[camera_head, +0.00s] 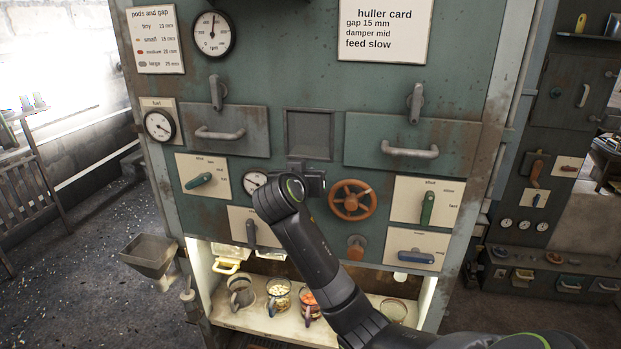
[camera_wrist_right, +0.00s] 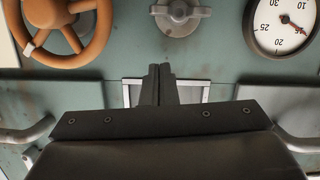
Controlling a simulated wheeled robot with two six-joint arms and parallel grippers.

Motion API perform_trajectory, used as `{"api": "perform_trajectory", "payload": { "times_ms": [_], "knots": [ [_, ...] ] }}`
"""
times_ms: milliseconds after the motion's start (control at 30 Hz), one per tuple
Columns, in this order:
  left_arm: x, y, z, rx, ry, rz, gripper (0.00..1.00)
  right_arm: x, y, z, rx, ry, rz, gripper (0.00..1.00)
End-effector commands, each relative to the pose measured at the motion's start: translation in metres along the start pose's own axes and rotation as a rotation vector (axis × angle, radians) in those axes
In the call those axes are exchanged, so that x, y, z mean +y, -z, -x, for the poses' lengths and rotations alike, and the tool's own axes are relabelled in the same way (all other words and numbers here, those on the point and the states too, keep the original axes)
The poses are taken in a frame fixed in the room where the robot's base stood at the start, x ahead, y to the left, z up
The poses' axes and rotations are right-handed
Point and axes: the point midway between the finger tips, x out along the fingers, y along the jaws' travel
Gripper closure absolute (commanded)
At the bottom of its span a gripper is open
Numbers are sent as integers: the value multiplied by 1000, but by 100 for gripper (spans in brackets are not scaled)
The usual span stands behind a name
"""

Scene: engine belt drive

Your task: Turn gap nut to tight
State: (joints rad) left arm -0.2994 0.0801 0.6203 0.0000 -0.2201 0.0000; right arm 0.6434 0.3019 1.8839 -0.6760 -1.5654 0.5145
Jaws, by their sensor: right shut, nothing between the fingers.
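The gap nut appears to be the grey knob with a winged bar (camera_wrist_right: 180,15) at the top middle of the right wrist view. In the head view my right arm hides it. A round dial (camera_wrist_right: 285,24) with a red needle is beside it; the needle points to the lower right. The dial also shows, partly covered, in the head view (camera_head: 254,182). My right gripper (camera_wrist_right: 160,72) is shut and empty, in front of the panel's square recess and apart from the knob. It shows in the head view (camera_head: 312,181) too. My left gripper is out of view.
An orange handwheel (camera_head: 352,200) is right of my gripper in the head view. Drawer handles (camera_head: 220,134) (camera_head: 410,152) stick out on either side of the square recess (camera_head: 309,134). Jars (camera_head: 279,297) stand on the lit shelf below. The huller card (camera_head: 385,30) reads gap 15 mm.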

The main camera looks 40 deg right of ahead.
Motion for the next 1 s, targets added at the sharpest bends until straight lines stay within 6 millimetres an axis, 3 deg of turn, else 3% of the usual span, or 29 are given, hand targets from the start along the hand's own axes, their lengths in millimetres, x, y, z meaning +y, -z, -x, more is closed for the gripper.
{"api": "perform_trajectory", "payload": {
  "times_ms": [200,400,600,1000],
  "knots": [
    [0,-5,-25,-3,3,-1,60,0,-7,54,0,7,-9,100],
    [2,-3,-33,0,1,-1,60,1,-4,85,1,4,-5,100],
    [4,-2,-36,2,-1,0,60,2,-3,98,0,1,-2,100],
    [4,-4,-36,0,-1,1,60,3,-2,100,0,-1,-1,100]
  ]
}}
